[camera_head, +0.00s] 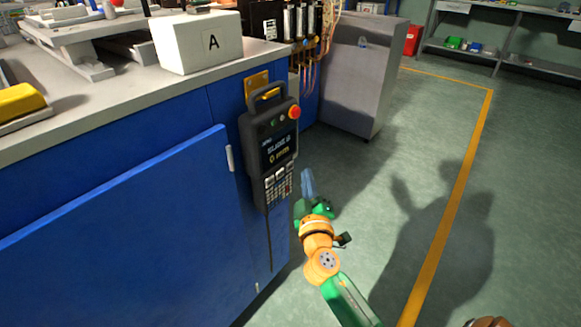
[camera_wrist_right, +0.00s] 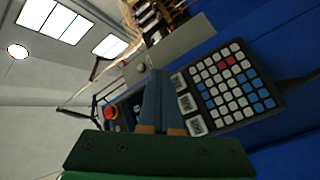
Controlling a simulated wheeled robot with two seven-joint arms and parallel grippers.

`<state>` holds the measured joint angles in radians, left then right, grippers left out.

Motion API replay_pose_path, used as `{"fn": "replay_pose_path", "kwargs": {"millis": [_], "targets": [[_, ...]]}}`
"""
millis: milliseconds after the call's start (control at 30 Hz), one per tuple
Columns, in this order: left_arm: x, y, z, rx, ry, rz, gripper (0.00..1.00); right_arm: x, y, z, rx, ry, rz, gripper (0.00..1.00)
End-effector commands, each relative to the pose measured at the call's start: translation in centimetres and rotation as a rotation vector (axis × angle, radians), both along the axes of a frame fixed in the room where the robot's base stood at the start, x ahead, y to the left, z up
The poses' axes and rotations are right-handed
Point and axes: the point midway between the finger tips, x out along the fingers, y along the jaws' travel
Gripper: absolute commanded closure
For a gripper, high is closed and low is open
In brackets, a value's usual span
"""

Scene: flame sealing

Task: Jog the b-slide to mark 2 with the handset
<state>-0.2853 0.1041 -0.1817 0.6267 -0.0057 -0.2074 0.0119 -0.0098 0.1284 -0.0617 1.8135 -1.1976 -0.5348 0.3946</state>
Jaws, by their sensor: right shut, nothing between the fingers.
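The handset (camera_head: 269,150) is a dark pendant with a top handle, hanging upright on the blue cabinet's side. It has a red knob, a lit screen that appears to read "SLIDE B", and a keypad. My right gripper (camera_head: 307,174) is shut and empty, just right of the handset's lower part. In the right wrist view, the shut blue fingertips (camera_wrist_right: 156,78) overlap the handset's screen area, beside its pale keys and keypad (camera_wrist_right: 228,85). I cannot tell whether they touch it. The b-slide and mark 2 cannot be made out. My left gripper is not in view.
A white block marked "A" (camera_head: 198,42) stands on the bench top (camera_head: 110,107). A yellow item (camera_head: 20,101) lies at left. A grey cabinet (camera_head: 348,77) stands behind the handset. The green floor at right is clear, with a yellow line.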

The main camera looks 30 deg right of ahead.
Motion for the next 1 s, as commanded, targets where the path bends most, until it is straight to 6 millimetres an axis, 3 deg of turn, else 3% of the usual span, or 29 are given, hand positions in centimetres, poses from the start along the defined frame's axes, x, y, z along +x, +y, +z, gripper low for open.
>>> {"fn": "replay_pose_path", "kwargs": {"millis": [267,1000], "targets": [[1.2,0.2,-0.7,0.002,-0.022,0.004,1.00,1.9,0.8,-0.1,0.002,-0.001,0.002,1.00],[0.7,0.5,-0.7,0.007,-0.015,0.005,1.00,1.9,0.8,0.0,0.001,0.000,0.001,1.00]]}}
